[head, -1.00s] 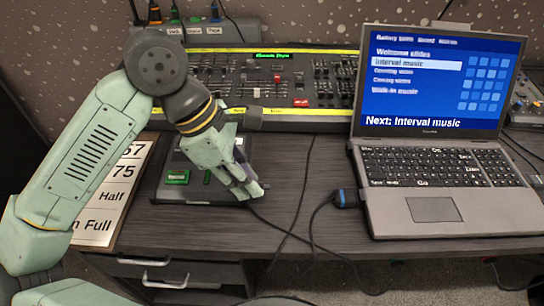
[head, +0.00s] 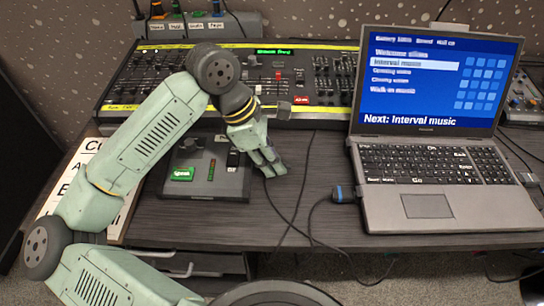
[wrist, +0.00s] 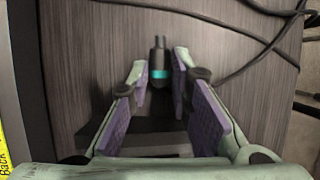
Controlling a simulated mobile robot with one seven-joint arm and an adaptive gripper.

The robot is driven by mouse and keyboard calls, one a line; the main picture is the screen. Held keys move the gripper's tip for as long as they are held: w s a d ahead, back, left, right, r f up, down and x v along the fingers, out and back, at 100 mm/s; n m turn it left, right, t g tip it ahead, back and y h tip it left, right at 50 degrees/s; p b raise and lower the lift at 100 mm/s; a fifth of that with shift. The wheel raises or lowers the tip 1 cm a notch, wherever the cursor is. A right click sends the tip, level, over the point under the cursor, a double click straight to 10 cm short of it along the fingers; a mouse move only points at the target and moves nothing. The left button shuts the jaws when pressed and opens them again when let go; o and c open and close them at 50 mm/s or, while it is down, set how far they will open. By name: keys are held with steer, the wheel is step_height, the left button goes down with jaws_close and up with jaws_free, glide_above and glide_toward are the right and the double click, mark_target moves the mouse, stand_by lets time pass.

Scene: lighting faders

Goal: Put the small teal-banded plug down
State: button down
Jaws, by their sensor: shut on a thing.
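The small teal-banded plug (wrist: 158,62) is black with a teal ring and shows between my fingertips in the wrist view. My gripper (wrist: 161,85) is shut on it, with purple-padded fingers on either side. In the head view my gripper (head: 274,168) points down, just right of the black box with a green button. The plug is hidden by the fingers there. Whether the plug touches the grey wood-grain desk (head: 320,165) cannot be told.
The black box (head: 210,190) stands just left of my gripper. A lighting console (head: 320,90) is behind it and an open laptop (head: 420,205) to the right. Dark cables (wrist: 245,35) cross the desk. A blue-banded plug (head: 343,194) lies by the laptop's left edge.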

steer(key=shift+f+b, duration=0.35)
steer(key=shift+b, duration=0.25)
steer(key=c, duration=1.5)
jaws_free()
steer(key=shift+o, duration=0.2)
steer(key=shift+r+p, duration=0.6)
steer(key=shift+p, duration=0.2)
steer(key=b+v, duration=0.2)
steer(key=v, duration=0.9)
steer(key=shift+a+r, duration=0.2)
steer(key=shift+r, duration=0.1)
